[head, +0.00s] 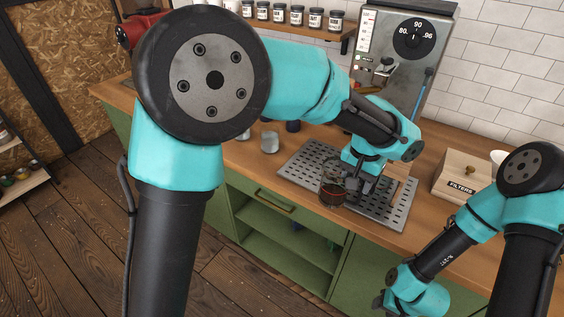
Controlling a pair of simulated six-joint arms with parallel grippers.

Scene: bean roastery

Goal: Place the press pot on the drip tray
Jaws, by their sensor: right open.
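The press pot (332,194), a small dark glass vessel with a reddish lower part, is at the front edge of the drip tray (300,165), a grey perforated metal plate on the counter. I cannot tell whether the pot touches the tray or is held just above it. My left gripper (359,187) is over the tray, right beside the pot. Its fingers are small and partly hidden, so their grip on the pot is unclear. My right gripper (379,302) is low in front of the counter, open, away from the pot and tray.
A wooden filters box (465,174) stands right of the tray. A machine with a dial (408,38) stands behind it. A grey cup (269,142) and a dark cup (293,126) are left of the tray. Jars (297,16) line a shelf above. My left upper arm hides part of the counter.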

